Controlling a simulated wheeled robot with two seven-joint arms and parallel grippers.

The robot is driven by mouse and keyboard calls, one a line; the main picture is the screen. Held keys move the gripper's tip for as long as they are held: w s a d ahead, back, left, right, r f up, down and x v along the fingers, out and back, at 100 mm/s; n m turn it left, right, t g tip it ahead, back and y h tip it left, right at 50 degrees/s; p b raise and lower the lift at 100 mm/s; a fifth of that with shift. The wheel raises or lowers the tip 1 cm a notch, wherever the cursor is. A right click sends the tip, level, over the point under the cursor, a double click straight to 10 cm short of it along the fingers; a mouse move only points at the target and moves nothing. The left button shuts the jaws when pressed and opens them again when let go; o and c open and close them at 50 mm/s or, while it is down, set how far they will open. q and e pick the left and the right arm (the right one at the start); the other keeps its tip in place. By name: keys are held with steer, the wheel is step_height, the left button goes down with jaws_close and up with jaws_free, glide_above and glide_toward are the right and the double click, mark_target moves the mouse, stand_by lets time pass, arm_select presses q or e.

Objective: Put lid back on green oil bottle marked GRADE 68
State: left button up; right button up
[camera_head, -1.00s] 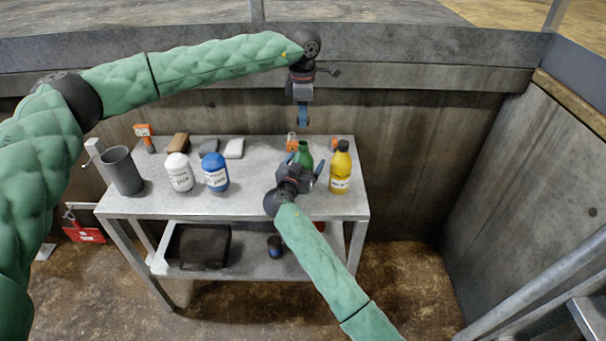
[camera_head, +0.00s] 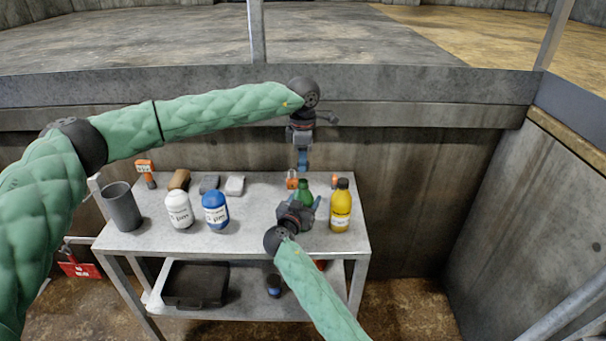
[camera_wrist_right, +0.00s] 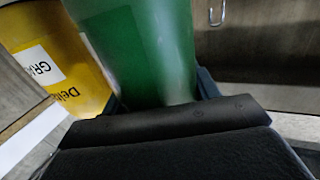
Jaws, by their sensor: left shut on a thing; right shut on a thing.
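The green bottle (camera_head: 304,192) stands upright on the grey table, its narrow green neck bare at the top. My right gripper (camera_head: 300,212) is shut around its body; the right wrist view shows the green bottle (camera_wrist_right: 145,50) between the fingers. Its GRADE 68 marking is not visible. My left gripper (camera_head: 303,164) points straight down, with its blue fingertips just above the bottle's neck in the picture. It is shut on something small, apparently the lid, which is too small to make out. I cannot tell the exact gap between fingertips and neck.
A yellow bottle (camera_head: 341,207) with a dark cap stands close right of the green one. An orange padlock (camera_head: 292,179) lies behind. A concrete wall rises behind the table.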

arm_select(q)
steer(key=shift+f, duration=1.45)
steer(key=shift+f, duration=0.1)
steer(key=shift+f, duration=0.75)
steer(key=shift+f, duration=0.55)
